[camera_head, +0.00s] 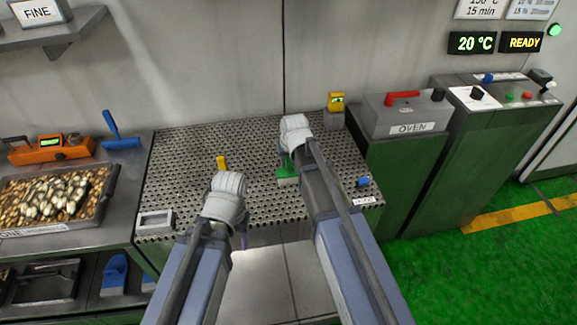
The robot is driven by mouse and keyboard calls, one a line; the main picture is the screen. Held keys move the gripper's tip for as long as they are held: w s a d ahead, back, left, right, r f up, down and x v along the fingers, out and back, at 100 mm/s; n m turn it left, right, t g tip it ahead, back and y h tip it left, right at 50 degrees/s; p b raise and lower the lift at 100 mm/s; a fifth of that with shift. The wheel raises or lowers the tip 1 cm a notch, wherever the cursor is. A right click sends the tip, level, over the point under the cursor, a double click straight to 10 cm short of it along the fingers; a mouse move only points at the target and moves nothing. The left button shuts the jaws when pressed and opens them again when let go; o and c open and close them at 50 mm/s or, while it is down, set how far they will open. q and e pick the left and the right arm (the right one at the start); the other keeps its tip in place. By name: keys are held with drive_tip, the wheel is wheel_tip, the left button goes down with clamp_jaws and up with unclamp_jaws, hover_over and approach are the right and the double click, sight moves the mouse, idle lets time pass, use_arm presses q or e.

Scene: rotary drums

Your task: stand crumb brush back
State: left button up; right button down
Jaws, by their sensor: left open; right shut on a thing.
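A small green brush (287,174) with pale bristles along its lower edge shows over the perforated table (190,150), just under my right gripper (294,138). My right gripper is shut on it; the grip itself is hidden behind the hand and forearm. I cannot tell whether the bristles touch the table. My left gripper (230,192) is open over the front middle of the table, its fingers largely hidden by its pale cover. A small yellow object (221,162) stands just behind it.
A grey frame-like block (155,221) sits at the table's front left corner, a blue knob (363,181) at the right. A yellow device (336,102) stands at the back right, near the oven (405,115). A blue tool (121,142) and a filled tray (105,190) are left.

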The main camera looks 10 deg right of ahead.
use_arm(q)
drive_tip(key=shift+f, duration=0.15)
use_arm(e)
drive_tip(key=shift+f, duration=0.15)
use_arm(q)
drive_tip(key=shift+f, duration=0.1)
use_arm(e)
drive_tip(key=shift+f, duration=0.1)
drive_tip(key=shift+f, duration=0.15)
drive_tip(key=c, duration=0.6)
unclamp_jaws()
drive_tip(key=p+v, duration=1.2)
drive_tip(key=v, duration=0.1)
use_arm(q)
wheel_tip(320, 180, up, 11)
drive_tip(key=shift+b, duration=0.3)
use_arm(e)
drive_tip(key=s+a+f+n+g, duration=0.1)
drive_tip(key=s+a, duration=0.3)
drive_tip(key=s, duration=0.6)
drive_tip(key=s+a+f+n+g+h, duration=0.1)
drive_tip(key=s+a+n+g, duration=0.1)
drive_tip(key=s, duration=0.8)
drive_tip(key=shift+s+a+n+g, duration=0.35)
drive_tip(key=shift+a+n+g, duration=0.05)
drive_tip(key=shift+a+g, duration=0.5)
